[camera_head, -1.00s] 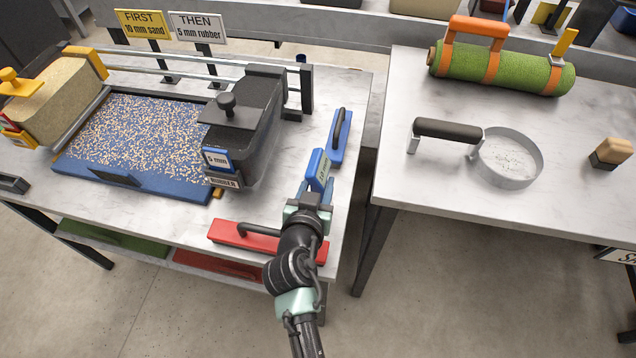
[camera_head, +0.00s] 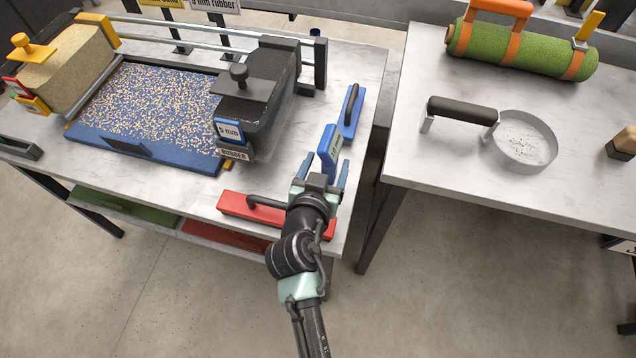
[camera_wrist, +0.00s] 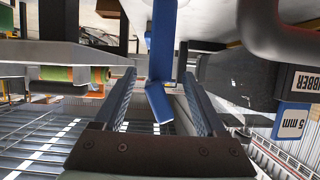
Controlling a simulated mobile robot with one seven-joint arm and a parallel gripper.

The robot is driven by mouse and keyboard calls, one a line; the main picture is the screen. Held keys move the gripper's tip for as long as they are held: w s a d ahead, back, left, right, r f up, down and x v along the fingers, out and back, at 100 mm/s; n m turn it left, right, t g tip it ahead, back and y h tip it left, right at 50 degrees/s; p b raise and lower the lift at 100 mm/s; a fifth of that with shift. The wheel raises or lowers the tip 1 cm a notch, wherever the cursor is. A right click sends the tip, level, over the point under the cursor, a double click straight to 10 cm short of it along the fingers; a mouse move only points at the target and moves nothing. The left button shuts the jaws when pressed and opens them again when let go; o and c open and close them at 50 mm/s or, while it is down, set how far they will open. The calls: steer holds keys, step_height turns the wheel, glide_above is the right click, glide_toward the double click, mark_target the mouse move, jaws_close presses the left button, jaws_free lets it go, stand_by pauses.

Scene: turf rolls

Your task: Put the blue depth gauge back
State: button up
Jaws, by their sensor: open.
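The blue depth gauge (camera_head: 328,150) stands upright near the right edge of the left table, with a pale label on its side. My gripper (camera_head: 322,182) is just in front of it, with its fingers spread. In the wrist view, the gauge (camera_wrist: 160,45) shows as a blue strip. Its near end lies in the gap between the open fingers of my gripper (camera_wrist: 160,95). There is visible space on both sides, so I see no grip on it.
A red handled block (camera_head: 235,204) lies left of my gripper, and a blue handled block (camera_head: 348,125) lies behind the gauge. A black 5 mm rubber hopper (camera_head: 275,110) stands to the left. A gap separates this table from the right table (camera_head: 430,165).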

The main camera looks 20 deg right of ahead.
steer(key=v, duration=1)
steer(key=w+a+r+n+t+y, duration=0.1)
steer(key=w+a+r+t, duration=0.15)
steer(key=r, duration=0.65)
steer(key=w+a+r+t, duration=0.1)
steer(key=w+r+t, duration=0.15)
steer(key=r, duration=0.65)
steer(key=w+a+r+n+t+y, duration=0.15)
steer(key=w+r, duration=0.25)
steer(key=r, duration=0.4)
steer(key=s+a+r+n+t+y, duration=0.1)
steer(key=s+r+t, duration=0.2)
steer(key=r, duration=0.6)
steer(key=s+a+r+n+t+y, duration=0.1)
steer(key=s+a+r+t+y, duration=0.1)
steer(key=r, duration=0.8)
steer(key=s+a+r+n+t+y, duration=0.1)
steer(key=s+r+t, duration=0.3)
steer(key=r, duration=0.5)
steer(key=shift+s+a+r+n+y, duration=0.25)
steer(key=shift+s+r+n+y, duration=0.25)
steer(key=shift+s, duration=0.65)
